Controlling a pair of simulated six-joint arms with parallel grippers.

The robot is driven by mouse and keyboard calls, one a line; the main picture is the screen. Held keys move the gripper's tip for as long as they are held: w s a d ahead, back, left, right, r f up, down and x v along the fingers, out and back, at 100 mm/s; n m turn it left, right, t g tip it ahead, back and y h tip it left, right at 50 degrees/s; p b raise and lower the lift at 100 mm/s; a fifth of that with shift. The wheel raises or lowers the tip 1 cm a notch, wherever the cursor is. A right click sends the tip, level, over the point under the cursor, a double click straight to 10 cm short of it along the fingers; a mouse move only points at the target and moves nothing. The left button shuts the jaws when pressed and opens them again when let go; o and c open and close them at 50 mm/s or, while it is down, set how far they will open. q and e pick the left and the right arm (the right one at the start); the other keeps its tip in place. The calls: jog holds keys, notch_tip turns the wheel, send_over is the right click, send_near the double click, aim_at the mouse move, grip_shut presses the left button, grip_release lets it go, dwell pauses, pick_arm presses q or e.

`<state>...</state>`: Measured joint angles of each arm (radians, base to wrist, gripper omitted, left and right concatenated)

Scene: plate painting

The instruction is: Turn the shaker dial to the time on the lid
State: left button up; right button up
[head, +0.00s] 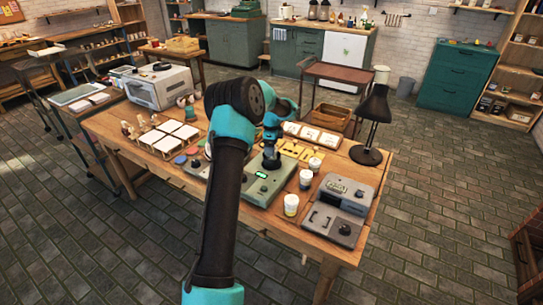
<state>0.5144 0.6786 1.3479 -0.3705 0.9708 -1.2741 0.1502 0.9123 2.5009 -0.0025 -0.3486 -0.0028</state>
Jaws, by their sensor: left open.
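My left arm reaches over the wooden table, and its gripper (271,161) points down, open, at the back of a grey-green control box (262,190). The box has a small lit green display. Whether the fingers are around a dial or only above one is too small to tell. A grey machine (349,190) with a dark display and a front plate (333,224) with a dark knob stands at the right end. I cannot tell for sure which of the two is the shaker. Small white-lidded jars (306,178) stand between them; no time is readable on a lid. My right gripper is out of view.
A yellow-banded jar (291,205) stands near the front edge of the table. A black lamp (371,128) rises at the back right. White tiles (168,138) and a grey oven-like box (160,87) are on the left. My arm hides the table's middle.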

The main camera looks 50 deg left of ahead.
pick_arm(q)
notch_tip(320, 180, down, 2)
dwell(0.5)
jog(key=c, duration=1.1)
jog(key=shift+r, duration=0.1)
jog(key=shift+c, duration=0.2)
notch_tip(320, 180, up, 10)
jog(key=shift+f, duration=0.1)
dwell(0.4)
